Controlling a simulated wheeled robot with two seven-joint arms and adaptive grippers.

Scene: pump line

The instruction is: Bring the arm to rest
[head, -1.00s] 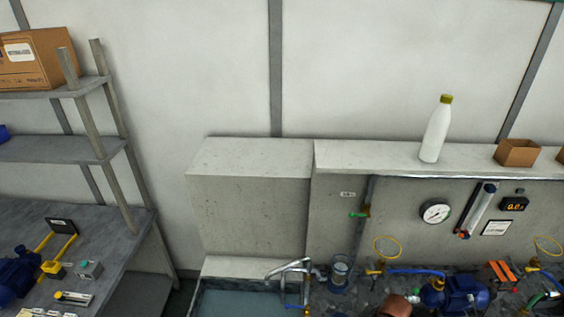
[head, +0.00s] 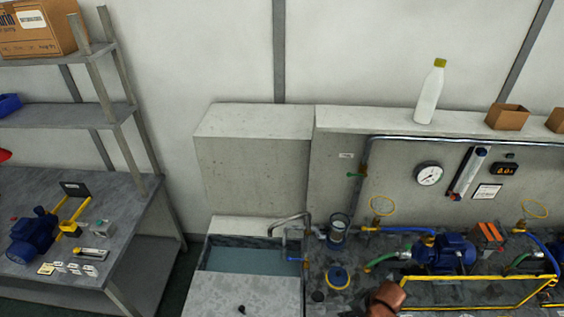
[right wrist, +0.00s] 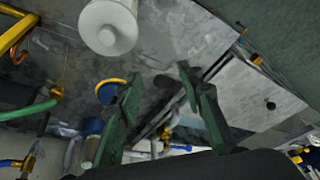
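My right gripper (right wrist: 158,80) shows in the right wrist view with its two dark green fingers spread apart. I see nothing held between them. It is over the grey bench top (right wrist: 165,35), with a round blue and yellow piece (right wrist: 108,92) in view beside the left finger. A white cylindrical thing (right wrist: 108,25) shows at the top of that view. Neither gripper can be made out in the head view. My left gripper is in no frame.
In the head view, a sink (head: 240,258) is left of the pump bench, which holds a blue pump (head: 445,252), hoses and a yellow frame (head: 470,279). A white bottle (head: 430,92) stands on the ledge. A brown rounded thing (head: 386,299) is at the bottom edge.

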